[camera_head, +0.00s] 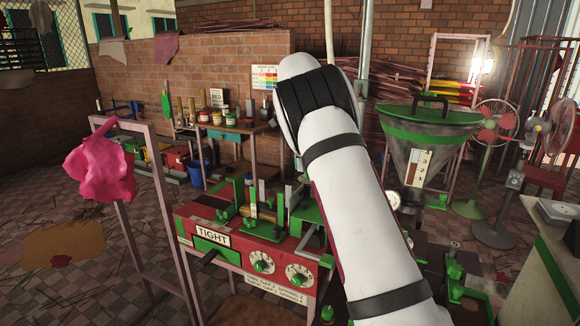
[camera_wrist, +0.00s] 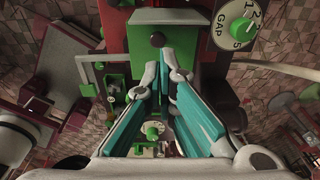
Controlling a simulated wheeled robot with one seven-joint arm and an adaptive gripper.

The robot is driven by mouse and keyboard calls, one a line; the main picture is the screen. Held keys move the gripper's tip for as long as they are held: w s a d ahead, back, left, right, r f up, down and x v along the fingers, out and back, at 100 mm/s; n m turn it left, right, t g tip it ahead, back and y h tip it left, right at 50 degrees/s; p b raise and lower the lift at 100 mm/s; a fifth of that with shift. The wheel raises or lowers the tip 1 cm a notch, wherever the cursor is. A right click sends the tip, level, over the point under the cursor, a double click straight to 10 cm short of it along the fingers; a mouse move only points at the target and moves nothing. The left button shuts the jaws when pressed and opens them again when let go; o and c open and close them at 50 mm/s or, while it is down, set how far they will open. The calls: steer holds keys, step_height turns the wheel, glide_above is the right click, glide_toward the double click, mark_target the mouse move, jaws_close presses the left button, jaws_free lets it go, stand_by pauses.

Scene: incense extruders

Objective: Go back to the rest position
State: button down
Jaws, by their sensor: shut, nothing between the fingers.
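My gripper (camera_wrist: 158,72) shows in the wrist view with its two teal fingers drawn together at the tips. I see nothing held between them. My white arm crosses the middle of the head view and hides part of the extruder; my gripper is not visible there.
A green-rimmed hopper (camera_head: 420,140) stands right of my arm. A pink cloth (camera_head: 100,170) hangs on a metal frame (camera_head: 163,190) at left. A table of jars (camera_head: 216,117) is behind. Fans (camera_head: 493,122) and a counter (camera_head: 545,250) are at right. Floor is open at far left.

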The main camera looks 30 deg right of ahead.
steer(key=s+a+r+n+t+y+p, duration=0.1)
steer(key=s+a+r+n, duration=0.5)
steer(key=s, duration=0.4)
steer(key=s+a+r+n+t+y+p, duration=0.1)
steer(key=s+a+r+n+t, duration=0.1)
steer(key=s+a+r+n, duration=0.6)
steer(key=s+a+f+n, duration=0.1)
steer(key=s+n, duration=0.3)
steer(key=s, duration=0.4)
steer(key=s+a+f+n+t, duration=0.1)
steer(key=s+f+n, duration=0.3)
steer(key=s, duration=0.5)
steer(key=s+a+f+n+h+p, duration=0.1)
steer(key=s+a+f+n, duration=0.1)
steer(key=s+n, duration=0.4)
steer(key=shift+s+a+f+t, duration=0.4)
steer(key=shift+s+a, duration=0.35)
steer(key=shift+s, duration=0.5)
